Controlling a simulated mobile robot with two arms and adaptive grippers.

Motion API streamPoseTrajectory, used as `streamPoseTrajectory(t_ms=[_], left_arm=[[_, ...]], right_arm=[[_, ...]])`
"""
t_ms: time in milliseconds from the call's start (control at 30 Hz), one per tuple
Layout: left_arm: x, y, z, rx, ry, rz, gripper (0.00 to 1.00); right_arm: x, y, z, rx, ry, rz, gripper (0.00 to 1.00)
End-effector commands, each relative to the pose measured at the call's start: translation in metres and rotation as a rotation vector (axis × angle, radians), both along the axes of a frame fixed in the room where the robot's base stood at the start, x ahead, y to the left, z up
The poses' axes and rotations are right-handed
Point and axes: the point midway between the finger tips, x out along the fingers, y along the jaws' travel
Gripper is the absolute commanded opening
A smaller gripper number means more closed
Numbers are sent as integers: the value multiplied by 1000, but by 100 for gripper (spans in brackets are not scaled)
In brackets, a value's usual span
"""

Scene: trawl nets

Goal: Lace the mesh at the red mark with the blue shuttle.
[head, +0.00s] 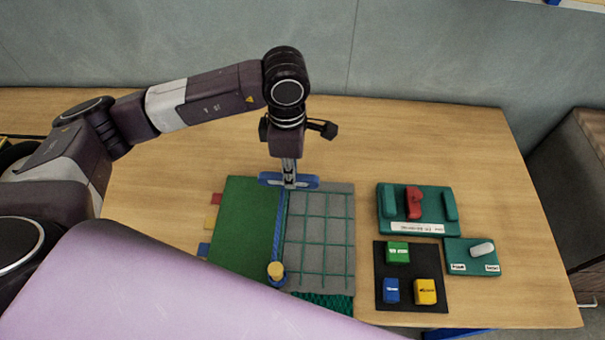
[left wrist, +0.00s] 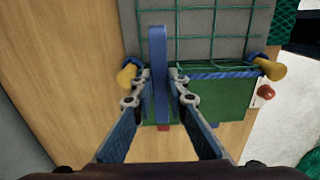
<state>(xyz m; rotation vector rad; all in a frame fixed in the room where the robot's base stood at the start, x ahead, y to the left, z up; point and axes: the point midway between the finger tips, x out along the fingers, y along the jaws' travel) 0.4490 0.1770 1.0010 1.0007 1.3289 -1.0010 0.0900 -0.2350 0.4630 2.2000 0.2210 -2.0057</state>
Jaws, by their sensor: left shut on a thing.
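My left gripper (head: 290,183) is shut on the blue shuttle (head: 310,182) and holds it over the far edge of the work, at the top of the blue seam strip (head: 280,225). In the left wrist view the shuttle (left wrist: 159,45) stands upright between the fingers, over the mesh edge. The green mesh (head: 320,233) lies on a grey panel right of the seam, beside a plain green sheet (head: 240,222). A red tab (head: 217,198) sits at the sheet's left edge. I cannot tell whether the shuttle touches the mesh. My right gripper is not in view.
Yellow (head: 211,217) and blue (head: 204,249) tabs line the sheet's left edge. A yellow peg (head: 275,269) stands at the seam's near end. At right are a teal holder (head: 387,203) with a red piece, a black mat (head: 410,301) with blocks, and a teal switch board (head: 460,250).

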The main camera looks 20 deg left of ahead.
Motion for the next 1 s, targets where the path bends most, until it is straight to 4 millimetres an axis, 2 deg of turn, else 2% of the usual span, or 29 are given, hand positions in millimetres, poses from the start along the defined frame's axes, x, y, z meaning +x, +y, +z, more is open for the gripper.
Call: streamPoseTrajectory(t_ms=[1000], left_arm=[[-25, 86, -1, 0, 0, 0, 0]], right_arm=[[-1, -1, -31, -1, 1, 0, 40]])
